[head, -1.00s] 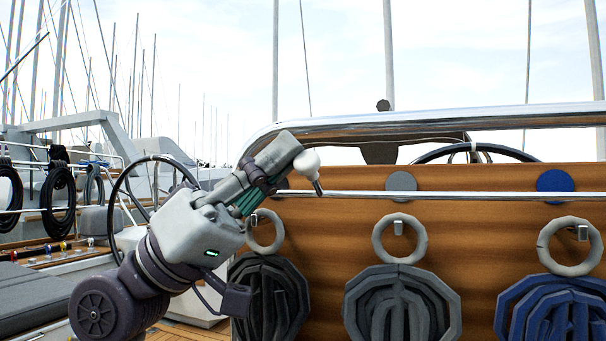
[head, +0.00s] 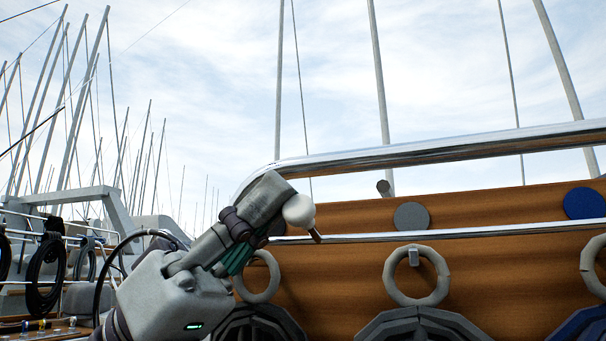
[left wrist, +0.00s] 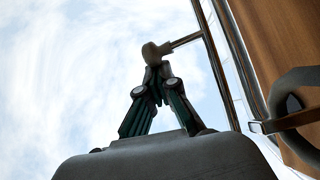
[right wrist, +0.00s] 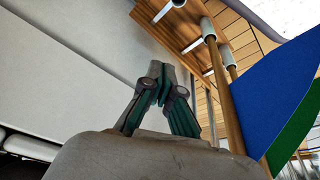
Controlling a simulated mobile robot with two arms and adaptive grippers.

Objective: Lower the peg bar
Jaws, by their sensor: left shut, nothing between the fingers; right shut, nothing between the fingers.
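A slim chrome bar (head: 460,230) runs across the wooden panel, below the round discs; I take it for the peg bar, though I cannot be sure. A pale ball knob (head: 299,210) on a short stem sits near its left end. My left gripper (head: 271,200) is at the knob. In the left wrist view, the shut fingers (left wrist: 156,78) point at the knob (left wrist: 152,52), which lies just beyond their tips, not between them. I cannot tell whether they touch. My right gripper (right wrist: 162,78) is shut and empty, away from the bar.
A thick chrome rail (head: 430,150) crosses above. In the right wrist view, a blue cloth (right wrist: 270,85) and wooden poles (right wrist: 226,90) stand right of my right gripper.

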